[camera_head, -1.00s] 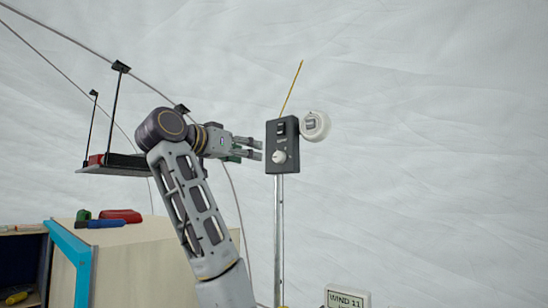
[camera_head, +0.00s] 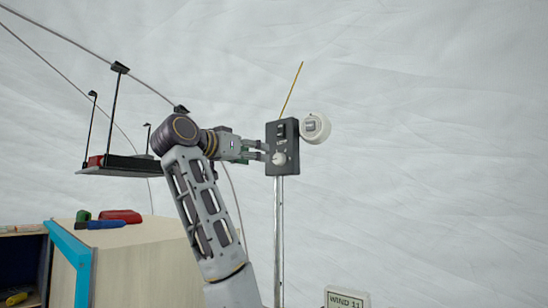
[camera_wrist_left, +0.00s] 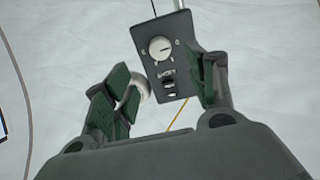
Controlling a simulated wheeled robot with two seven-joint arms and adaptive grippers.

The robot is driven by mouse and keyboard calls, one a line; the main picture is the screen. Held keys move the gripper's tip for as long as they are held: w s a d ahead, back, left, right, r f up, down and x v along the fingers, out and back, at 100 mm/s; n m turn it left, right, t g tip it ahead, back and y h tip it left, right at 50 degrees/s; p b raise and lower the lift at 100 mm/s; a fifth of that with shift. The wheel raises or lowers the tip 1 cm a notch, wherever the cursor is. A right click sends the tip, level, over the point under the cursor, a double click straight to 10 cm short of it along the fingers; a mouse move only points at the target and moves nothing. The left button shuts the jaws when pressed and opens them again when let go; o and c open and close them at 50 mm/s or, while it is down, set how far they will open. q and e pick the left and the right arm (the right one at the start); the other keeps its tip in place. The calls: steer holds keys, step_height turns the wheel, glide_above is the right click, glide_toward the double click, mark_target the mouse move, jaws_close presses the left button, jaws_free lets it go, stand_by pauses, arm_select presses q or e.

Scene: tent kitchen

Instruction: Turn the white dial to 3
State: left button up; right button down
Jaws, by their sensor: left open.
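The white dial (camera_head: 279,158) sits on the lower part of a dark control box (camera_head: 293,146) mounted on a thin metal pole. In the left wrist view the dial (camera_wrist_left: 159,48) faces me with small marks around it, too small to read, and the box (camera_wrist_left: 178,82) appears upside down. My left gripper (camera_head: 263,152) is open and empty, its fingertips close to the dial's left side in the head view. In the left wrist view its green-padded fingers (camera_wrist_left: 165,88) stand apart on either side of the box. I cannot tell whether they touch it. My right gripper is not in view.
A round white device (camera_head: 315,127) is beside the box's upper right. A hanging shelf (camera_head: 117,164) is at the left. A wooden cabinet (camera_head: 140,262) with tools on top stands below. A sign reading "WIND 11" (camera_head: 346,299) is at the bottom. The right side is clear.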

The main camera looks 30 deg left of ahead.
mark_target(277, 159)
arm_select(q)
steer(key=shift+w+d+p, duration=0.15)
steer(key=shift+w+p, duration=0.4)
steer(key=shift+w, duration=1.15)
steer(key=shift+w+d+p, duration=0.15)
steer(key=shift+w+p, duration=0.45)
steer(key=shift+w, duration=1.1)
steer(key=shift+w+d+p, duration=0.15)
steer(key=shift+w+p, duration=0.4)
steer(key=shift+w, duration=1.15)
steer(key=c, duration=1.1)
